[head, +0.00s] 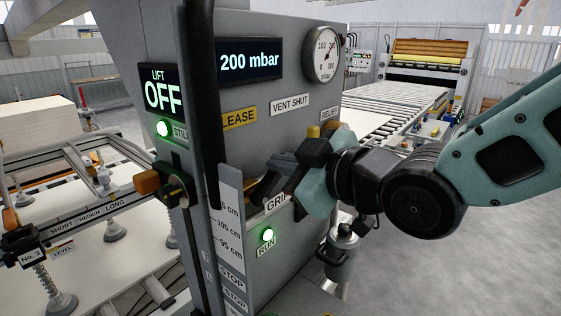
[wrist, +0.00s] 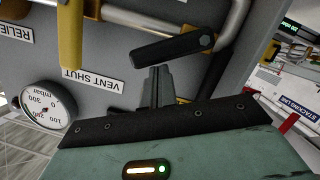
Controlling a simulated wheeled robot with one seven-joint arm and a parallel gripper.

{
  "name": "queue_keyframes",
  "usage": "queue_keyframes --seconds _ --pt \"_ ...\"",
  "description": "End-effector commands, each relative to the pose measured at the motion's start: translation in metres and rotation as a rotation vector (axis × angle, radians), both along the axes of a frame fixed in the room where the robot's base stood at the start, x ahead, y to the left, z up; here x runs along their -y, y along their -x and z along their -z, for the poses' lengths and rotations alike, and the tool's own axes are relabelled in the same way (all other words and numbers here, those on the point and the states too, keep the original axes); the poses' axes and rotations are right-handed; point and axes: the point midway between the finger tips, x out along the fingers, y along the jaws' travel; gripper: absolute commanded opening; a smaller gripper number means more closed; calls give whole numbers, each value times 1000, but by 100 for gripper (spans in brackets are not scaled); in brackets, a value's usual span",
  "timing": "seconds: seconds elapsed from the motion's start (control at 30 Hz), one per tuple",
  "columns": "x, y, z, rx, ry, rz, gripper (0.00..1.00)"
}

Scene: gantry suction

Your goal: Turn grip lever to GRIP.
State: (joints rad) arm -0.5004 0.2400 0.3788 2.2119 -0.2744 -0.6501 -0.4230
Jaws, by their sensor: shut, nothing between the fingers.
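The grip lever (wrist: 168,49) is a black handle in the wrist view, with its round pivot at its right end and the handle slanting down to the left. The panel's GRIP label (head: 277,201) is partly covered in the head view, where my gripper and arm hide most of the lever. My gripper (wrist: 160,72) is shut and empty, in front of the panel. Its fingertips are close to the handle's near side in the wrist view; I cannot tell whether they touch. In the head view my gripper (head: 272,180) is between the RELEASE and GRIP labels.
A yellow handle (wrist: 70,38) stands beside the lever, near the VENT SHUT label (wrist: 93,79). A pipe (wrist: 150,20) runs behind the lever. The gauge (head: 326,54) and 200 mbar display (head: 249,60) are above. An orange-knobbed control (head: 148,182) is at left. Floor at right is clear.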

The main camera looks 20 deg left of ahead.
Motion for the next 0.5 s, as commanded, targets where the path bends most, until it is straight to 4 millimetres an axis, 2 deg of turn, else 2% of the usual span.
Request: queue_keyframes --seconds 0.5 --pt "7 -17 13 -313 -128 2 0"
